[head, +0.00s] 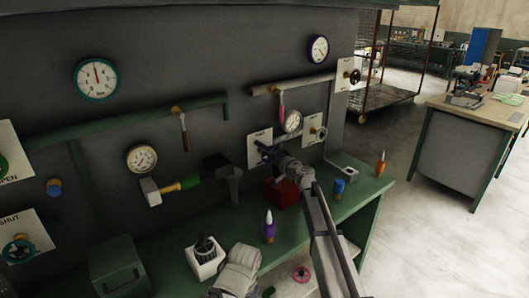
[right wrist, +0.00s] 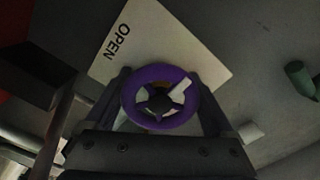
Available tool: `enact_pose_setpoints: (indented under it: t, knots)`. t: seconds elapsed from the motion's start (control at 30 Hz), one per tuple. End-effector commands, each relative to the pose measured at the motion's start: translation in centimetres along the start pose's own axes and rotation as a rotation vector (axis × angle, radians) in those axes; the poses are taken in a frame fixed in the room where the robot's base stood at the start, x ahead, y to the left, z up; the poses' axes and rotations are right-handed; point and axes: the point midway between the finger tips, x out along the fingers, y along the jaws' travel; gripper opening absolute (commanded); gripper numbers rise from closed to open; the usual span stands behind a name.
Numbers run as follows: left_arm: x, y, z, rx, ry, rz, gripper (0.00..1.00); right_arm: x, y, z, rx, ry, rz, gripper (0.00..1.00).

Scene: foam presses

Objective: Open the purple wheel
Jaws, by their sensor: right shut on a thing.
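The purple wheel (right wrist: 158,73) shows in the right wrist view in front of a white plate (right wrist: 150,35) marked OPEN. My right gripper (right wrist: 161,95) is shut on the wheel, with one finger at each side of its rim. In the head view my right gripper (head: 275,156) reaches from the lower right to the white plate (head: 254,150) on the dark panel. There the gripper mostly hides the wheel. My left gripper is not seen.
Other wheels are a teal one (head: 18,251) at a SHUT plate, a black one (head: 354,77) and a pale one (head: 320,133). A dark red block (head: 283,194), a purple bottle (head: 269,227) and a grey glove (head: 236,270) are on the green bench (head: 350,205).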

Motion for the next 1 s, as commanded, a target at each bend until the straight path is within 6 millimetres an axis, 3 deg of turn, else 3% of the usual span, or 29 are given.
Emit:
enact_pose_setpoints:
  t: [0.03, 0.07, 0.13, 0.57, 1.0]
  knots:
    - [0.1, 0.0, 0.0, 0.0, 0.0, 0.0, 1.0, -0.1, 0.0, 0.2, -0.003, -0.003, 0.001, 0.33]
    - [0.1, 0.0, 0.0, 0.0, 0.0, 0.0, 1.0, -0.1, 0.0, 0.2, -0.003, -0.003, 0.001, 0.9]
    - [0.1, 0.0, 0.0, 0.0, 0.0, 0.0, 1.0, -0.1, 0.0, 0.2, -0.002, -0.003, 0.0, 0.98]
    - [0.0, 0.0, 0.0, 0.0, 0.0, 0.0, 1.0, -1.0, 0.0, 0.1, 0.0, -0.001, 0.0, 1.0]
    - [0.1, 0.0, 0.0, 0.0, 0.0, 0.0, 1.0, -7.4, -0.1, 0.2, -0.001, -0.001, 0.001, 1.0]
